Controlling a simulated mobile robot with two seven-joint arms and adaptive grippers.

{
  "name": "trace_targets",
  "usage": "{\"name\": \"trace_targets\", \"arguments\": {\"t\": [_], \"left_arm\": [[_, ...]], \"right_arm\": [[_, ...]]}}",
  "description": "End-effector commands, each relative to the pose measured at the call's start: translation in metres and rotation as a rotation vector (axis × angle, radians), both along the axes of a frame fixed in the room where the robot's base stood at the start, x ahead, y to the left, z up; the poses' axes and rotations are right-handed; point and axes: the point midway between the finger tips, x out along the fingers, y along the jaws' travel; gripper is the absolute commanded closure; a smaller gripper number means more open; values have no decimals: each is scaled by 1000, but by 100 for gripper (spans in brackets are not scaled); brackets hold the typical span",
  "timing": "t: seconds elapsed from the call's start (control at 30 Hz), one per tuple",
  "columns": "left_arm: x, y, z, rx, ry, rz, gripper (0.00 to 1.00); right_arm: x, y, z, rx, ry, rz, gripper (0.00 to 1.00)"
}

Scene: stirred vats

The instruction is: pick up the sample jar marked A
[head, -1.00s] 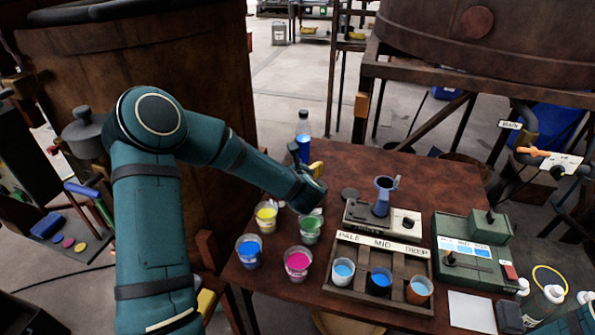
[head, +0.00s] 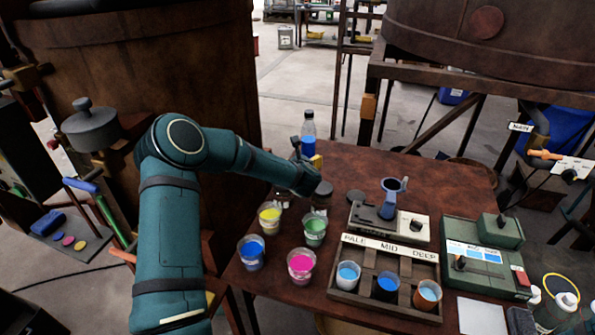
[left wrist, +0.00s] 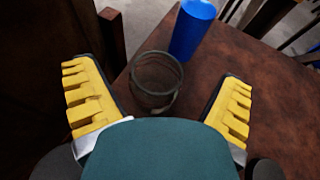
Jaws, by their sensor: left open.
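In the left wrist view, a clear glass jar (left wrist: 158,92) with a round rim stands on the brown table, between my left gripper's spread yellow fingers. No letter can be read on it, so I cannot tell whether it is jar A. My left gripper (left wrist: 157,74) is open and empty, with the jar ahead of it. In the head view, my left gripper (head: 306,166) is over the table's back left part, by a blue-filled bottle (head: 308,146), and the arm hides what is under it. My right gripper is not in view.
The blue bottle stands just behind the jar in the left wrist view (left wrist: 192,30). Cups of yellow (head: 270,218), green (head: 314,232), blue (head: 251,252) and pink (head: 301,265) stand in front. A rack marked PALE MID DEEP (head: 388,246) is to the right.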

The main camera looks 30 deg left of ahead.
Motion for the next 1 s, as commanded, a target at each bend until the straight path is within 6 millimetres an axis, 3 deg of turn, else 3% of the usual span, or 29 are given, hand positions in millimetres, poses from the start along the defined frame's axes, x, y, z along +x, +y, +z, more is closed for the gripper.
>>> {"name": "trace_targets", "arguments": {"t": [0.2,0.53,0.77,1.0], "left_arm": [[21,16,-12,-2,1,2,5],[25,19,-13,-1,1,0,5],[25,19,-13,-1,1,0,83],[25,19,-12,-1,1,0,87]], "right_arm": [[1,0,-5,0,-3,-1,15],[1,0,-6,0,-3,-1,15],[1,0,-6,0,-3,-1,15],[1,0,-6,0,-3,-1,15]]}}
